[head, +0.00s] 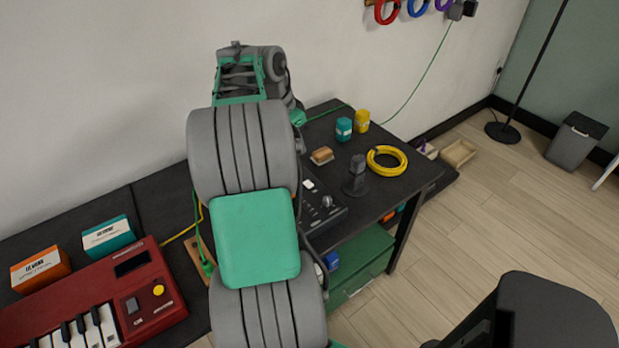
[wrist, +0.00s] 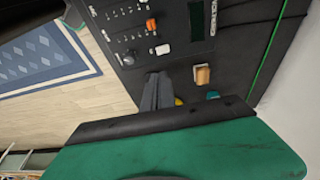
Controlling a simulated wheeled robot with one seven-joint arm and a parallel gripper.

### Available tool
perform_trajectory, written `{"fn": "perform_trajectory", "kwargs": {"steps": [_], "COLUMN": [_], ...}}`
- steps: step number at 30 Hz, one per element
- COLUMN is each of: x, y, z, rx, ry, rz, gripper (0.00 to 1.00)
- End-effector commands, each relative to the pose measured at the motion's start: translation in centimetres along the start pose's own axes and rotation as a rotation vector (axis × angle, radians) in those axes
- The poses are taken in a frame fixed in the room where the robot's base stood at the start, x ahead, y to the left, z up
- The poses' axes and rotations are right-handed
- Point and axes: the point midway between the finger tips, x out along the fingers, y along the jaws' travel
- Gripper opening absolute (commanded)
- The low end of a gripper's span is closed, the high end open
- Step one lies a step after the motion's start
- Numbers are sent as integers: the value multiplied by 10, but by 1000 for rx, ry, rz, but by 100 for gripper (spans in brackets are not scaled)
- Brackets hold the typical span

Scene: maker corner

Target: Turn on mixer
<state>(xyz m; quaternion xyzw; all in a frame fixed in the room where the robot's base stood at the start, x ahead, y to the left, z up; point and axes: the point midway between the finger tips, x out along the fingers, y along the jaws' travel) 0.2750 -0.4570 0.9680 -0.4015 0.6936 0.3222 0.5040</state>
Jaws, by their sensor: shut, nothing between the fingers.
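The mixer (head: 332,212) is a black panel on the dark table, partly hidden behind my arm in the head view. In the wrist view its panel (wrist: 180,20) shows sliders, an orange knob (wrist: 151,24), a grey knob (wrist: 127,60), a white switch (wrist: 163,49) and a dark display (wrist: 196,20). My gripper (wrist: 157,76) shows in the wrist view as grey fingers, shut and empty, with the tips just below the white switch in the picture. Whether they touch the panel I cannot tell. The fingers are hidden in the head view.
A wooden-topped block (head: 322,155), a black upright device (head: 357,176), a yellow cable coil (head: 387,160), a teal jar (head: 344,129) and a yellow jar (head: 362,121) stand near the mixer. A red keyboard (head: 95,300) lies at left.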

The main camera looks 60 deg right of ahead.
Motion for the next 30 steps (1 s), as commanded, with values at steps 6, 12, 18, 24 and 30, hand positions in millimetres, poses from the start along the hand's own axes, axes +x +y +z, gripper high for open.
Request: {"fn": "perform_trajectory", "kwargs": {"steps": [6,12,18,24,30], "x": [17,59,102,130,138], "y": [1,1,0,2,2], "z": [0,0,1,9,12], "rx": [-1,-3,-4,-5,-5], "ry": [0,-1,-1,0,1], "rz": [1,3,1,-1,-3], "gripper": [0,0,0,0,0]}}
